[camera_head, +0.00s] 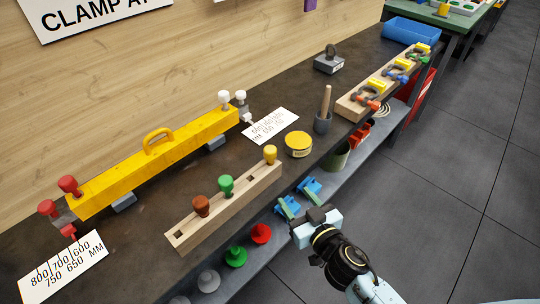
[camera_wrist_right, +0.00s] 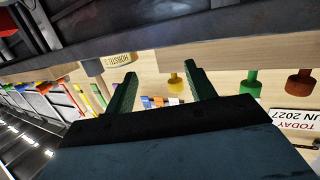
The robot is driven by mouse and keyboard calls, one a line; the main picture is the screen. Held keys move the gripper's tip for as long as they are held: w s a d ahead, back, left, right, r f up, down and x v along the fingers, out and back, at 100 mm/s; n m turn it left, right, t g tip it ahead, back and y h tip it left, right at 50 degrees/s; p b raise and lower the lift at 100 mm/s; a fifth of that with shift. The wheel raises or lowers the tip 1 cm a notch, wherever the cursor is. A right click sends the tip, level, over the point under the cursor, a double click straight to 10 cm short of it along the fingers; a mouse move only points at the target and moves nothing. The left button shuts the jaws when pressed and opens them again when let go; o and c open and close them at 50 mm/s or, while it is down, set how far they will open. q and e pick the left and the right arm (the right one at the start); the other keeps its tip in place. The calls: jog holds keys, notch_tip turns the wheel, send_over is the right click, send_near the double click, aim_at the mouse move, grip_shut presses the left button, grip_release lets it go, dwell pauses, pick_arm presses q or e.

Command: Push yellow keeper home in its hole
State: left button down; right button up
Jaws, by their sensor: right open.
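The yellow keeper (camera_head: 270,154) stands upright at the right end of a pale wooden rail (camera_head: 226,210). A narrow stem shows between its head and the rail in the right wrist view (camera_wrist_right: 176,84), so its head stands proud of the wood. How deep the stem sits is hidden. My right gripper (camera_head: 299,197) is open and empty, in front of the rail and to the right of the keeper. In the upside-down wrist view, its green fingers (camera_wrist_right: 161,74) frame the space beside the keeper, with no visible contact. My left gripper is not in view.
A green peg (camera_head: 226,186) and a brown peg (camera_head: 201,205) stand along the rail, with empty square holes beside them. A long yellow beam (camera_head: 155,162) lies at the back. A lower shelf holds colored parts.

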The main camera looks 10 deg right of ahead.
jog(key=t+y, duration=0.1)
send_near(266, 147)
jog(key=w, duration=0.1)
jog(key=w+f, duration=0.1)
jog(key=w, duration=0.3)
jog(key=shift+a+f+p, duration=0.3)
jog(key=shift+f+p, duration=0.05)
jog(key=shift+f, duration=0.05)
jog(key=shift+x, duration=3.15)
jog(key=shift+s+r, duration=0.1)
jog(key=shift+c, duration=0.3)
jog(key=c, duration=1)
